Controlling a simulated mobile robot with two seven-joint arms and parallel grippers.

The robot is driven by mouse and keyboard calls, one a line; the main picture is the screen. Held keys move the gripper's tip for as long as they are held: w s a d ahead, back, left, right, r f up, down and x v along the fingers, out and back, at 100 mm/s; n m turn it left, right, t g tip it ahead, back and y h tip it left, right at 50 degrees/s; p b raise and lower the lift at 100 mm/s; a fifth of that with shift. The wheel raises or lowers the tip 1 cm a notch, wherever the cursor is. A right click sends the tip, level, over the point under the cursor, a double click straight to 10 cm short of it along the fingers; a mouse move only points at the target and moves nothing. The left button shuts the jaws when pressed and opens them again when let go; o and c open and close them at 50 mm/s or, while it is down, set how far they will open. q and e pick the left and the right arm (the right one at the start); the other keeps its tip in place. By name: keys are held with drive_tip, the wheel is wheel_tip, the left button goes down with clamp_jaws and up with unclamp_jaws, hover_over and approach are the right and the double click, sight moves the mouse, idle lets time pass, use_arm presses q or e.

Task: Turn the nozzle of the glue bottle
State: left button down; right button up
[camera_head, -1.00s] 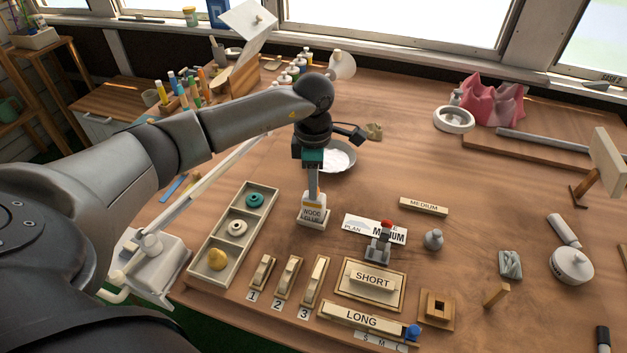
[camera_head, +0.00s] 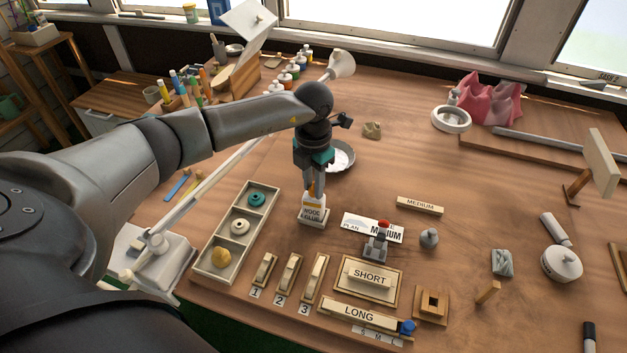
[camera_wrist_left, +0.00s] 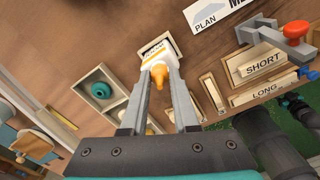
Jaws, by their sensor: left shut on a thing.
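The glue bottle (camera_head: 313,214) is white with a dark "WOOD GLUE" label and an orange nozzle. It stands upright on a small light base on the workbench, right of the three-compartment tray. My left gripper (camera_head: 313,190) is directly above it, pointing down. In the left wrist view the orange nozzle (camera_wrist_left: 159,74) shows between the fingertips of my left gripper (camera_wrist_left: 160,68), which are closed on it. The bottle's white body (camera_wrist_left: 155,52) shows beyond the nozzle.
The tray (camera_head: 222,262) holds a teal ring, a white ring and a yellow lump. Numbered wooden switches (camera_head: 288,275) and the SHORT block (camera_head: 369,277) lie in front. A grey clamp with a red knob (camera_head: 383,225) stands to the right. A round dish (camera_head: 347,168) sits behind.

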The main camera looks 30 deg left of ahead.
use_arm(q)
drive_tip(key=shift+n, duration=0.4)
drive_tip(key=c, duration=0.6)
unclamp_jaws()
drive_tip(key=shift+c, duration=0.2)
wheel_tip(320, 180, up, 15)
drive_tip(key=p, duration=0.1)
drive_tip(key=shift+r, duration=0.15)
idle(0.3)
